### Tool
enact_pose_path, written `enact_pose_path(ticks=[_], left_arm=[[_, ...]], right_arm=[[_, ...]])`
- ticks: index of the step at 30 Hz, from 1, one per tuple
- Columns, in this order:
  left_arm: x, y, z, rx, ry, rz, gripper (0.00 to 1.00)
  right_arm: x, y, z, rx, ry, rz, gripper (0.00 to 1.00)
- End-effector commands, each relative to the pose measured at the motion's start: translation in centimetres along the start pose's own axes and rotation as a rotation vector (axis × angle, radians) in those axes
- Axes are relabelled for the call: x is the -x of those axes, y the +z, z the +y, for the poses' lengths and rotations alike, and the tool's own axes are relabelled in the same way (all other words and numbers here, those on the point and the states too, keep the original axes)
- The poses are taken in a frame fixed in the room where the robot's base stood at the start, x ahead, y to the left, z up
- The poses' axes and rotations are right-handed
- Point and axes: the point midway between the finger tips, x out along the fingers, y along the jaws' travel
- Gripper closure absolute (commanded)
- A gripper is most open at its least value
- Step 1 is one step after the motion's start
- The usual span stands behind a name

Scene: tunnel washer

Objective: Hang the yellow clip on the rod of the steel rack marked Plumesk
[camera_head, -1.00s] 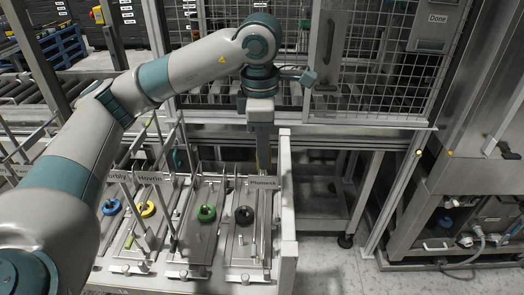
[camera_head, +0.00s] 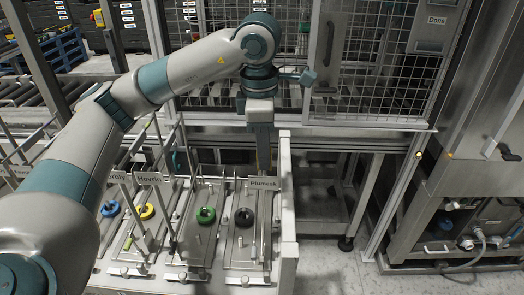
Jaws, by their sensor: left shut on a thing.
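My left gripper (camera_head: 262,150) points down behind the Plumesk sign (camera_head: 264,183), near the back of the rightmost rack. It is shut on a narrow yellow piece, the yellow clip (camera_head: 263,166), of which only a small part shows. The steel rack marked Plumesk (camera_head: 241,254) has a flat plate with upright posts and a black ring on it. I cannot tell whether the clip touches the rod. My right gripper is not in view.
Racks to the left, one marked Hovrin (camera_head: 148,178), carry a green ring (camera_head: 205,215), a yellow ring (camera_head: 146,211) and a blue ring (camera_head: 110,208). A pale side wall (camera_head: 286,215) stands close on the right. A wire mesh guard (camera_head: 385,60) is behind.

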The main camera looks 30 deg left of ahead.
Motion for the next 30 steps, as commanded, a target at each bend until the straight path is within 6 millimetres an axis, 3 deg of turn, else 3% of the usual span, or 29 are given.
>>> enact_pose_path(ticks=[1,3,4,6,17,30], left_arm=[[-3.6,-0.4,-1.6,-0.023,-0.057,0.048,0.98],[-3.6,-0.4,-1.6,-0.023,-0.057,0.048,0.98],[-3.6,-0.4,-1.6,-0.023,-0.057,0.048,0.70],[-3.6,-0.4,-1.6,-0.023,-0.057,0.048,0.59],[-2.6,-0.3,-1.5,-0.022,-0.052,0.044,0.59],[3.7,-0.4,-1.2,-0.012,-0.029,0.031,0.55]], right_arm=[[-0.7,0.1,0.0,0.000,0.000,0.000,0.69],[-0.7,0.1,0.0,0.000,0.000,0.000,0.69],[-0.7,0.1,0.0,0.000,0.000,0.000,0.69],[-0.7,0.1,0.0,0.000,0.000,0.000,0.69],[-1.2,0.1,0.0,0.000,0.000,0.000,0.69],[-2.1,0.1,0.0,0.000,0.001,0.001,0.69]])
